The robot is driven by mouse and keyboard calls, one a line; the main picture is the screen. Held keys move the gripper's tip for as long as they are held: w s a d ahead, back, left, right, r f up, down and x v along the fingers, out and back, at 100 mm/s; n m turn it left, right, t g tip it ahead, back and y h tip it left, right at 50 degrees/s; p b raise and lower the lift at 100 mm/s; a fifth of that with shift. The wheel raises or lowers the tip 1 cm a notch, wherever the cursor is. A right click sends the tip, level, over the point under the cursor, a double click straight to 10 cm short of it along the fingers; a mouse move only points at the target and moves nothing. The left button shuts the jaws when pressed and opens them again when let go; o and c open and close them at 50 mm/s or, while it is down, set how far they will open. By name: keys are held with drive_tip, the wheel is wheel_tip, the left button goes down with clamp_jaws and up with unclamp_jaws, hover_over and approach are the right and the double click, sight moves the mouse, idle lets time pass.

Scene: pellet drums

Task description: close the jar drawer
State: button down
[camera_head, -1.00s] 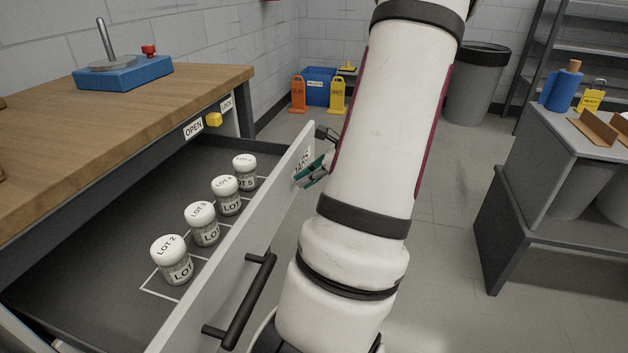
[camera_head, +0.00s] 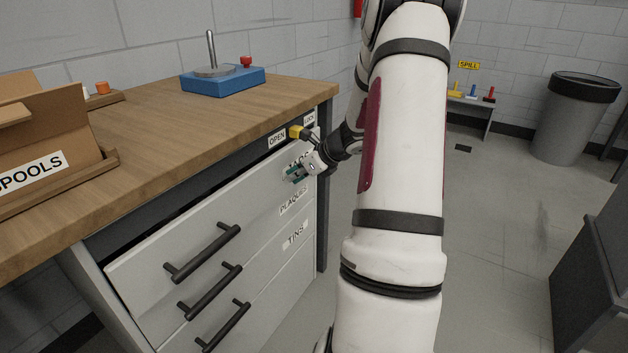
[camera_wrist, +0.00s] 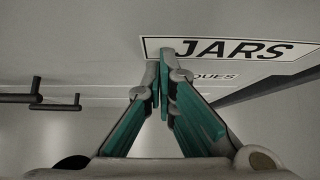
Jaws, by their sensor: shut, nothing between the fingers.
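The jar drawer (camera_head: 262,190) is the top drawer of the workbench, with a pale grey front and a black bar handle (camera_head: 203,253). It stands almost in line with the drawers below. A thin dark gap shows along its top edge, and I cannot tell if it is fully flush. The jars inside are hidden. My gripper (camera_head: 295,173) is shut and empty at the right end of this front, by the JARS label.
Below are the PLAQUES drawer (camera_head: 284,217) and the TINS drawer (camera_head: 280,250), both with bar handles. A yellow knob (camera_head: 297,132) sits between OPEN and LOCK labels, close above my gripper. A grey cabinet (camera_head: 592,270) stands at right. Floor between is clear.

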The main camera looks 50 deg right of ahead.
drive_tip(key=shift+w+a, duration=0.15)
drive_tip(key=shift+w, duration=1.15)
drive_tip(key=shift+w+r, duration=0.1)
